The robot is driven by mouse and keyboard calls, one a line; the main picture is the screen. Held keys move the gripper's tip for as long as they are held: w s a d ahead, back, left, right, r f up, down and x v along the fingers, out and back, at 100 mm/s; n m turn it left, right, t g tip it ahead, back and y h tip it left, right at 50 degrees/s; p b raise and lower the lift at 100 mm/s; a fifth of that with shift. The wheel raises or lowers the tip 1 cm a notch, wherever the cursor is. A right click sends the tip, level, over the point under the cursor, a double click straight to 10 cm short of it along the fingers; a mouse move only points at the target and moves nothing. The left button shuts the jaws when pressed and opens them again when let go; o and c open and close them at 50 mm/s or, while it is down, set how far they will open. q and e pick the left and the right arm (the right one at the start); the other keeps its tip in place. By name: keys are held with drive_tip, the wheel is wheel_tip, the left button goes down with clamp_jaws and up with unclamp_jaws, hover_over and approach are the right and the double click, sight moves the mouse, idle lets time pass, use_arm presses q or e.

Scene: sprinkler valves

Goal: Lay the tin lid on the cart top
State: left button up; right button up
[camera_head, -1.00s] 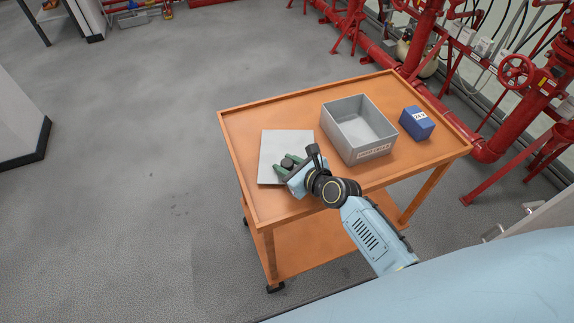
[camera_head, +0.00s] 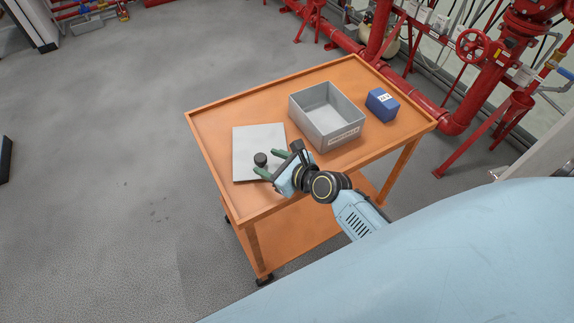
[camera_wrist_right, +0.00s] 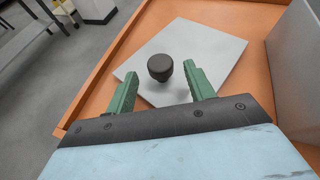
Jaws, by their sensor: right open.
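The tin lid (camera_head: 247,141) is a flat grey square plate with a dark round knob (camera_head: 260,159). It lies on the left part of the orange cart top (camera_head: 217,118), beside the grey tin. In the right wrist view the lid (camera_wrist_right: 205,55) lies flat, with its knob (camera_wrist_right: 160,67) standing up just beyond the fingertips. My right gripper (camera_head: 268,163) is open, its green fingers apart and clear of the knob. The fingers also show in the right wrist view (camera_wrist_right: 160,82), with nothing held between them. My left gripper is not in view.
An open grey tin (camera_head: 329,136) with a label stands on the cart right of the lid. A blue labelled box (camera_head: 381,104) stands further right. Red pipes and a valve wheel (camera_head: 477,46) are behind the cart. The floor left of the cart is clear.

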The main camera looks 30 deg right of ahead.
drive_tip(key=p+v, duration=0.1)
drive_tip(key=v, duration=0.6)
drive_tip(key=shift+s+d+r, duration=0.15)
drive_tip(key=shift+s+r, duration=0.05)
drive_tip(key=shift+s, duration=0.1)
